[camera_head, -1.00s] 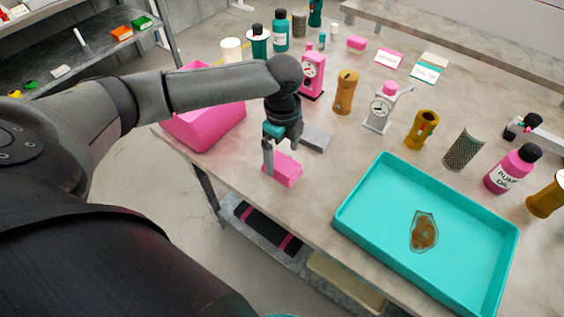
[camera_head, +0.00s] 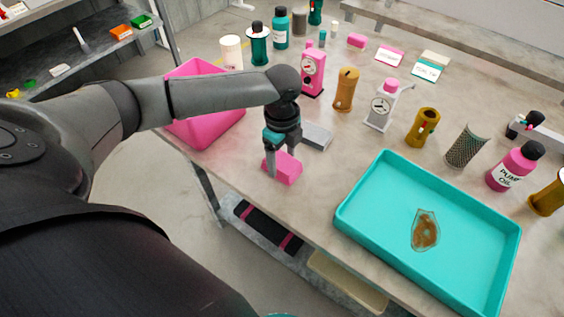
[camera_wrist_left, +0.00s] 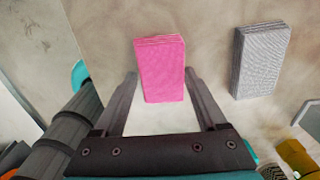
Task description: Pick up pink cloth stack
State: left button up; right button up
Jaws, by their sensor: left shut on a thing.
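The pink cloth stack (camera_head: 286,169) is a small folded block near the front edge of the table in the head view. In the left wrist view the pink stack (camera_wrist_left: 160,70) lies between the two finger ends. My left gripper (camera_head: 282,162) comes down over it from above and is shut on it, with one finger on each side. The stack looks to be at table level; I cannot tell any gap beneath it. My right gripper is not in view.
A grey cloth stack (camera_head: 317,137) lies just behind it, and shows in the wrist view (camera_wrist_left: 260,60). A pink bin (camera_head: 210,122) is to the left. A teal tray (camera_head: 365,192) is to the right. Bottles and gauges stand farther back.

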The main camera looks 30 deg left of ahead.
aim_at(282, 162)
pick_arm(q)
jog(key=shift+c, duration=0.9)
notch_tip(282, 162, up, 20)
jog(key=p, duration=0.5)
